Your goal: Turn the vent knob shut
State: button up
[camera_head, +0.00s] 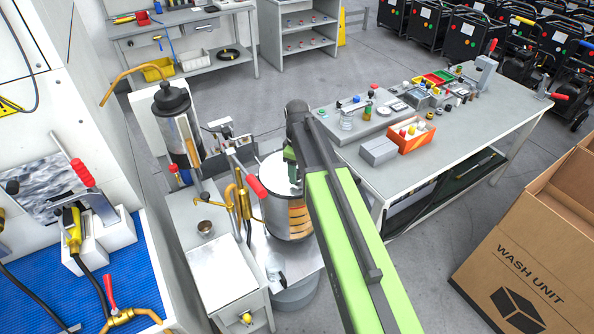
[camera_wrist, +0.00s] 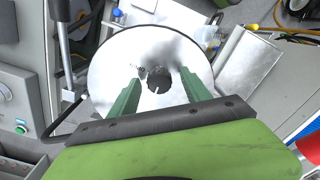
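A round silver lid (camera_wrist: 110,75) fills the middle of the wrist view. A dark round spot (camera_wrist: 158,79) with a thin light mark sits at its centre; I cannot tell whether it is the vent knob or an opening. My gripper (camera_wrist: 160,92) is open, its two green fingers apart on either side of this spot with nothing between them. In the head view my gripper (camera_head: 290,165) hangs over the top of a metal tank (camera_head: 280,215), and my arm hides much of the lid. No vent knob shows clearly there.
A red-handled lever (camera_head: 256,187) and brass pipes (camera_head: 240,200) stand close left of the tank. A grey workbench (camera_head: 465,125) with small parts and an orange bin (camera_head: 411,137) is at right. A cardboard box (camera_head: 530,245) stands front right.

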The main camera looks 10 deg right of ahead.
notch_tip(320, 180, up, 18)
jog(key=p, duration=1.7)
jog(key=shift+f, duration=0.25)
notch_tip(320, 180, down, 17)
jog(key=m+b, duration=0.7)
jog(key=b, duration=0.1)
jog(key=m+b, duration=0.6)
jog(key=b, duration=0.3)
jog(key=shift+f+m, duration=0.2)
jog(key=shift+m, duration=0.2)
jog(key=shift+r, duration=0.1)
